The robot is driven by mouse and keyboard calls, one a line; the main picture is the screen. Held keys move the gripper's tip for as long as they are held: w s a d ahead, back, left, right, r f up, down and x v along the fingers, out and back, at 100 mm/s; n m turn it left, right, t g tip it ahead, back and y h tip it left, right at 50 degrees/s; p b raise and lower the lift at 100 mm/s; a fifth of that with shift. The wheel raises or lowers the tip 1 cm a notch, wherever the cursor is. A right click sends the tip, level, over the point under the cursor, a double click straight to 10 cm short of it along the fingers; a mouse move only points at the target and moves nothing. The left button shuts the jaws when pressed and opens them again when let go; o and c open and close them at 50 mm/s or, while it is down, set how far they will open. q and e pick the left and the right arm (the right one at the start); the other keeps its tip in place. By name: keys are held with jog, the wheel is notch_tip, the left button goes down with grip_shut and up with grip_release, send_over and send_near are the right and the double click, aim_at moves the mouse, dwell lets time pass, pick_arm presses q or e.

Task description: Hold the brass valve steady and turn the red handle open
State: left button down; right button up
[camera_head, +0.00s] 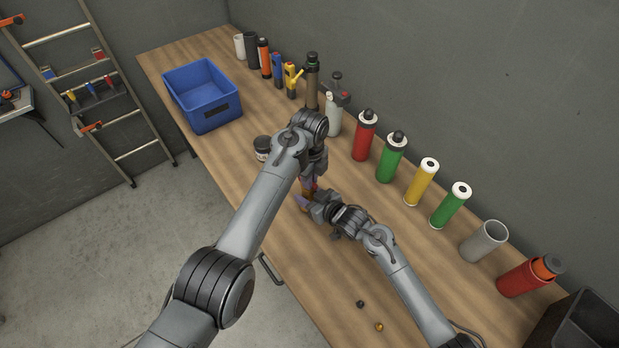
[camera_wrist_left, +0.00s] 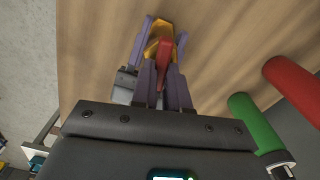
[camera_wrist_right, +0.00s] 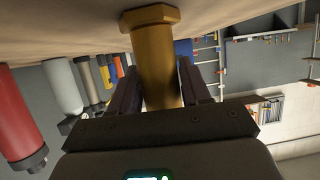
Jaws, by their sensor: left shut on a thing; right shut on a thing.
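The brass valve (camera_wrist_right: 155,65) stands on the bench between my right gripper's fingers in the right wrist view, its wider hexagonal end at the bench. Its top also shows in the left wrist view (camera_wrist_left: 158,32). My right gripper (camera_head: 303,203) is shut on the valve body from the side. The red handle (camera_wrist_left: 164,62) lies between the purple fingers of my left gripper (camera_head: 310,183), which is shut on it from above. In the head view the valve and handle are mostly hidden by my grippers.
A blue crate (camera_head: 168,98) stands at the far left of the bench. A dark jar (camera_head: 262,149) is beside my left arm. Several bottles and cylinders, including a red one (camera_head: 364,137), line the wall. Two small fittings (camera_head: 379,327) lie near the front edge.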

pick_arm(q)
jog(key=n, duration=0.4)
jog(key=shift+w+n, duration=0.1)
jog(key=shift+n, duration=0.2)
jog(key=n, duration=0.3)
jog(key=shift+w+n, duration=0.15)
jog(key=shift+n, duration=0.15)
jog(key=n, duration=0.3)
jog(key=shift+w+n, duration=0.1)
jog(key=shift+n, duration=0.2)
jog(key=shift+w+n, duration=0.1)
jog(key=shift+n, duration=1.8)
jog(key=c, duration=1.1)
grip_release()
jog(key=shift+r, duration=0.15)
jog(key=shift+r, duration=3.65)
